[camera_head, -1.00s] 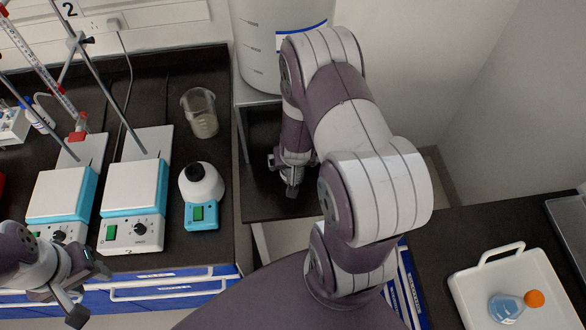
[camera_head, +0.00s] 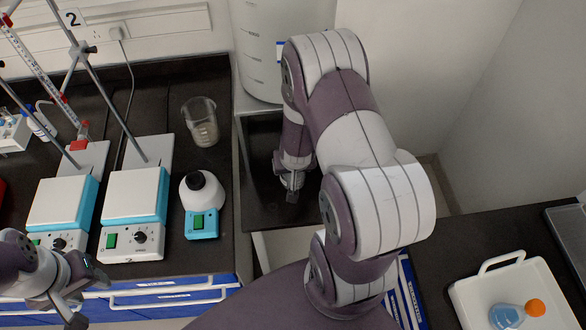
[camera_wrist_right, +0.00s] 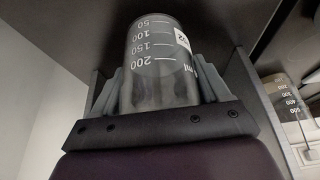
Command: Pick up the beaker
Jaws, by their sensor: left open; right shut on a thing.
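A clear beaker (camera_wrist_right: 150,65) with white volume marks fills the middle of the right wrist view. My right gripper (camera_head: 291,186) is shut on it, with a finger at each side of the glass. In the head view this gripper hangs over the dark recess between the benches, and the beaker in it cannot be made out. Another glass beaker (camera_head: 201,122) with pale contents stands upright on the left bench, apart from both grippers. My left gripper (camera_head: 88,295) is open and empty at the lower left, by the bench's front edge.
Two hotplate stirrers (camera_head: 134,205) with stands and a small round-topped device (camera_head: 202,205) occupy the left bench. A large white tank (camera_head: 263,50) stands behind the recess (camera_head: 262,210). A white tray (camera_head: 480,297) with a blue flask (camera_head: 507,317) sits at right.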

